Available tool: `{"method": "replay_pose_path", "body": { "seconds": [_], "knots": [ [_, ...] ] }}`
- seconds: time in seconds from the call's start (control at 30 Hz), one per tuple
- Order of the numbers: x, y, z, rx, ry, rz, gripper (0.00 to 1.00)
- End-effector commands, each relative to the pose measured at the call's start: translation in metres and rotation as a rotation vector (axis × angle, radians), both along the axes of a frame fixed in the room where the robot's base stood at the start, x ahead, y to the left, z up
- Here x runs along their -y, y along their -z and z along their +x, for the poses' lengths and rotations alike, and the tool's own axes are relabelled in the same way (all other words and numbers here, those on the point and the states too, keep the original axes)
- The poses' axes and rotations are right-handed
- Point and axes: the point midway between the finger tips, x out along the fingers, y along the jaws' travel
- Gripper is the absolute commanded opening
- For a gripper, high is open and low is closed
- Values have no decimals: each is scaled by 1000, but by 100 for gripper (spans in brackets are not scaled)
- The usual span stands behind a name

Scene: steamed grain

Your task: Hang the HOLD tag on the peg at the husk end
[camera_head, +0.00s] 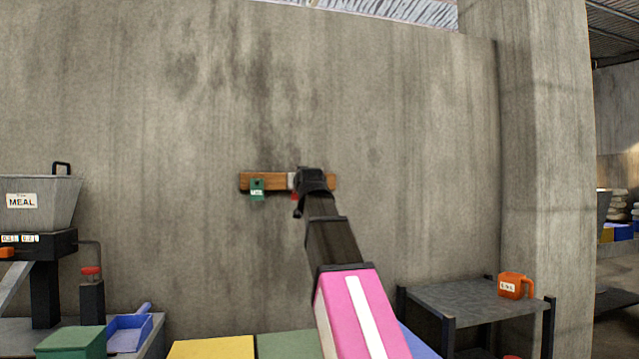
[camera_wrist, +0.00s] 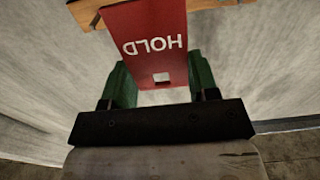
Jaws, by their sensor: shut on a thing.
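In the head view my gripper (camera_head: 311,181) is at the right part of the wooden peg rail (camera_head: 270,182), and only a red sliver of the tag (camera_head: 295,196) shows. A strip of the rail also shows behind the tag in the wrist view (camera_wrist: 85,14). The gripper and tag hide any peg there, and I cannot tell which end is the husk end.
A green tag (camera_head: 257,188) hangs at the rail's left part. A MEAL hopper (camera_head: 38,205) stands at left, with a blue scoop (camera_head: 128,333) and green box (camera_head: 72,342) below. The concrete wall around the rail is bare.

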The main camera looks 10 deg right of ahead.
Motion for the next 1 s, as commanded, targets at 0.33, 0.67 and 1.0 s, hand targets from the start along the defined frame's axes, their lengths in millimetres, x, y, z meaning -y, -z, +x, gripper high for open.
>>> {"method": "replay_pose_path", "body": {
  "seconds": [0.33, 0.67, 1.0],
  "knots": [
    [64, -4, 43, -8, 2, -1, 32],
    [125, -6, 70, 0, 1, 1, 32],
    [130, -5, 77, 1, 0, 0, 32]
  ]
}}
